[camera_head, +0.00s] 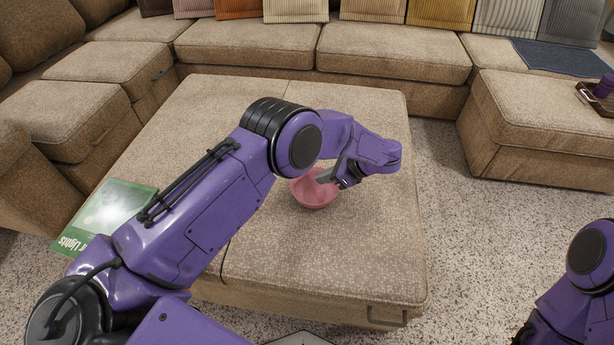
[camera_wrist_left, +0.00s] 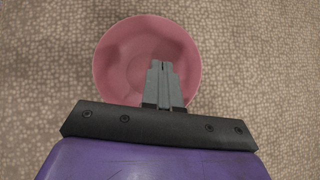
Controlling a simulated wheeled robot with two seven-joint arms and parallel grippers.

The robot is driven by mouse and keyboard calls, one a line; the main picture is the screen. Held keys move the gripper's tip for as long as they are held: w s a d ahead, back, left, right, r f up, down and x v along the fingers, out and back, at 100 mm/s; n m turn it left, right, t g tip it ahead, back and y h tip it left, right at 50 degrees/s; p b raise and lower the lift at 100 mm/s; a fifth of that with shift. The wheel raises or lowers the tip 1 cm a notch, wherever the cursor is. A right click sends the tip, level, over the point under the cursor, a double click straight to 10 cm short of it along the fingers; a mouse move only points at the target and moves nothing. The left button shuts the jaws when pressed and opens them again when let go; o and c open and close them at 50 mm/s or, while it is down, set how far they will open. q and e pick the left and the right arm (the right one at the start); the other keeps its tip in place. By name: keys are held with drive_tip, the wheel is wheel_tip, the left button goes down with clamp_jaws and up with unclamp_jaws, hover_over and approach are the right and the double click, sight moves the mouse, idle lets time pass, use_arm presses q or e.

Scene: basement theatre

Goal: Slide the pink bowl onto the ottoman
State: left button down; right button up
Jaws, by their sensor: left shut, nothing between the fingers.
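The pink bowl (camera_head: 313,190) stands upright on the beige ottoman (camera_head: 330,270), right of its middle. My left gripper (camera_head: 325,178) is shut and empty, with its fingertips over the bowl's right side. In the left wrist view the bowl (camera_wrist_left: 115,65) shows whole except where the shut fingers (camera_wrist_left: 161,66) cover part of its lower rim and inside. The bowl looks empty. I cannot tell whether the fingertips touch it. Of my right side only a purple arm part shows at the lower right; its gripper is out of view.
Brown sofa sections (camera_head: 250,50) with several cushions run along the back and left. A smaller seat (camera_head: 545,125) with a dark tray (camera_head: 595,98) stands at the right. The speckled floor between is clear.

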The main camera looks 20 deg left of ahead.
use_arm(q)
hover_over(306, 189)
drive_tip(key=d, duration=0.1)
drive_tip(key=shift+w+d+f, duration=0.15)
drive_tip(key=shift+d+f, duration=0.05)
drive_tip(key=shift+f, duration=0.7)
drive_tip(key=shift+a, duration=0.75)
drive_tip(key=a, duration=0.7)
drive_tip(key=s+a+b, duration=0.1)
drive_tip(key=a, duration=1.5)
drive_tip(key=shift+s+a, duration=0.2)
drive_tip(key=shift+s, duration=0.1)
drive_tip(key=shift+d, duration=0.2)
